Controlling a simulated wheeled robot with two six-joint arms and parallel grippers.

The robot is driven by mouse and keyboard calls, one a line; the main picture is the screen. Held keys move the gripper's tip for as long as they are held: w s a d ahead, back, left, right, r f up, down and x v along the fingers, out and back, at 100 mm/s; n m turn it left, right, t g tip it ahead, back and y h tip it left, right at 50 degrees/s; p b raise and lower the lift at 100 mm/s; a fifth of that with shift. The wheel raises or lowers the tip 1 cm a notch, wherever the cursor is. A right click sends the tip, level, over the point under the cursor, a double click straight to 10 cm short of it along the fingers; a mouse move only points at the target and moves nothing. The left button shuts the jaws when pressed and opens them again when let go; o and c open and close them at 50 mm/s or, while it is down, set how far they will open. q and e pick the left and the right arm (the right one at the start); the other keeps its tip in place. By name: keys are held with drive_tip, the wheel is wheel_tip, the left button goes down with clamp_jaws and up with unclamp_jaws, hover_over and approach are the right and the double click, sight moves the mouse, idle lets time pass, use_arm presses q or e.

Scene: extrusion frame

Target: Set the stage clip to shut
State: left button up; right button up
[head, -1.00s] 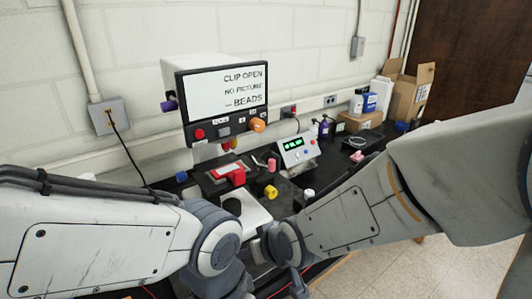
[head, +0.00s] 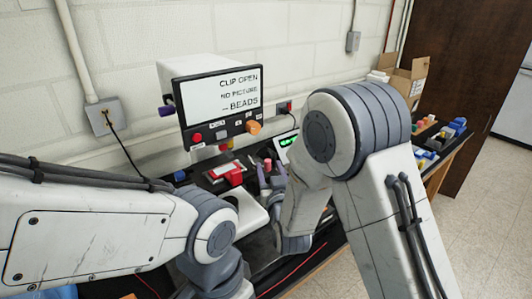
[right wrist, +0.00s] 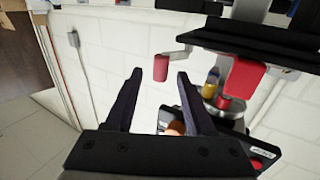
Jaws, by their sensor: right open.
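The screen (head: 238,92) above the stage reads "CLIP OPEN", "NO PICTURE" and "-- BEADS". A dark stage with a red block (head: 234,176) stands below it. A small red handle (head: 267,164) is just right of it. In the right wrist view, the red handle (right wrist: 161,68) hangs on a grey arm and the red block (right wrist: 242,78) is to its right. I cannot tell which red part is the clip. My right gripper (right wrist: 158,76) is open, with the handle seen between its fingertips, apparently not gripped. My left gripper is out of view.
A control panel under the screen has a red button (head: 196,137) and an orange knob (head: 253,127). A small box with a green display (head: 288,141) is partly hidden by my right arm. Bins and cardboard boxes (head: 404,80) stand at the right end of the black bench.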

drive_tip(key=w, duration=0.1)
drive_tip(key=w+p, duration=0.1)
drive_tip(key=w, duration=0.1)
drive_tip(key=w+p, duration=0.1)
drive_tip(key=shift+w+a+r, duration=0.15)
drive_tip(key=shift+w+a, duration=0.1)
drive_tip(key=shift+a, duration=0.1)
drive_tip(key=shift+w+a, duration=0.15)
drive_tip(key=shift+w, duration=0.6)
